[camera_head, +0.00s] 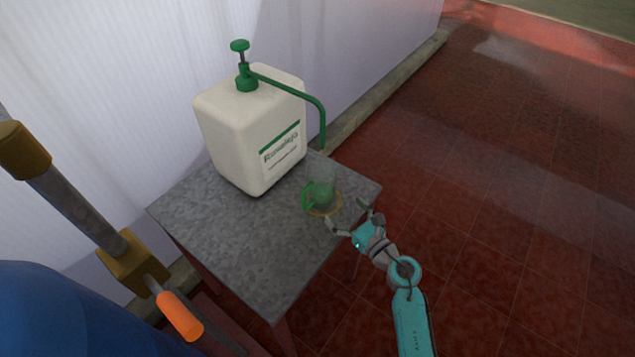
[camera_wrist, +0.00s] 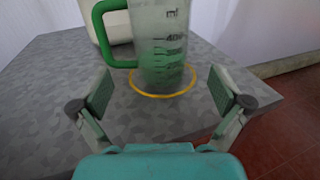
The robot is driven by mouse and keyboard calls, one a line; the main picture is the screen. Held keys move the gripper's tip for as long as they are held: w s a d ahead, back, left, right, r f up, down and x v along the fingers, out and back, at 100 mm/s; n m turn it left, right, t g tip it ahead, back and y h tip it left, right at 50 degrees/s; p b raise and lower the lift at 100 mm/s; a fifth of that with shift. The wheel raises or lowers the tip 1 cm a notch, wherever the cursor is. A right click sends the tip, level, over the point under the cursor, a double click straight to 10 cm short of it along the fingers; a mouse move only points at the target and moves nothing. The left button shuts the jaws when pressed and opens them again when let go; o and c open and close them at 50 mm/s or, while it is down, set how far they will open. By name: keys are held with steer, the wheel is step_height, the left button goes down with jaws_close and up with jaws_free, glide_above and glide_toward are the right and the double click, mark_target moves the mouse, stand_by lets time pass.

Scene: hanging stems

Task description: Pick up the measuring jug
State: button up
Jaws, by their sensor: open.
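My gripper (camera_head: 347,215) is open and empty at the table's near right edge, just short of the jug. In the wrist view the fingers of my gripper (camera_wrist: 163,97) are spread wide, one on each side in front of the jug, not touching it.
A large white canister (camera_head: 250,130) with a green pump and a bent green spout stands behind the jug on the grey table (camera_head: 240,240). A ribbed white wall (camera_head: 120,90) rises behind. The red tiled floor (camera_head: 500,200) to the right is clear.

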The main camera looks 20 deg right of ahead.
mark_target(330, 196)
steer(key=x, duration=0.5)
steer(key=shift+w, duration=0.1)
steer(key=shift+f+x, duration=0.2)
steer(key=shift+x, duration=0.7)
steer(key=shift+f+x, duration=0.15)
steer(key=shift+x, duration=0.75)
steer(key=shift+f+x, duration=0.2)
steer(key=shift+x, duration=0.7)
steer(key=c, duration=1.1)
steer(key=shift+r, duration=5.05)
steer(key=shift+c, duration=0.2)
